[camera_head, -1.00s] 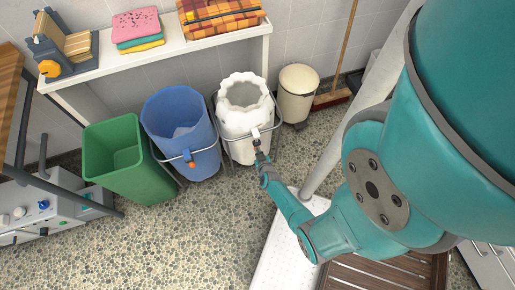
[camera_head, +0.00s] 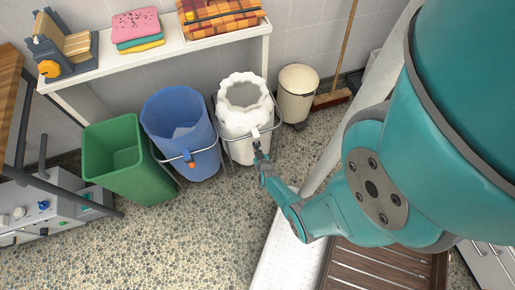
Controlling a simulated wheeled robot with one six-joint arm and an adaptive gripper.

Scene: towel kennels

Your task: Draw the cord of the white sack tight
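The white sack (camera_head: 234,122) stands open at the top with a ruffled rim, held in a metal frame with a bar across its front. A small white tag-like piece (camera_head: 256,133) shows at the sack's front, by the bar; it may belong to the cord, but the cord itself is too small to make out. My gripper (camera_head: 257,145) is at the front of the sack, just below this white piece. Its fingers are small and dark here, and I cannot tell whether they are apart or closed on anything.
A blue sack (camera_head: 176,112) with an orange piece at its front and a green bin (camera_head: 127,160) stand to the left. A cream pedal bin (camera_head: 297,92) and a broom (camera_head: 333,97) are at the right. A white shelf (camera_head: 180,48) runs behind. The pebbled floor in front is clear.

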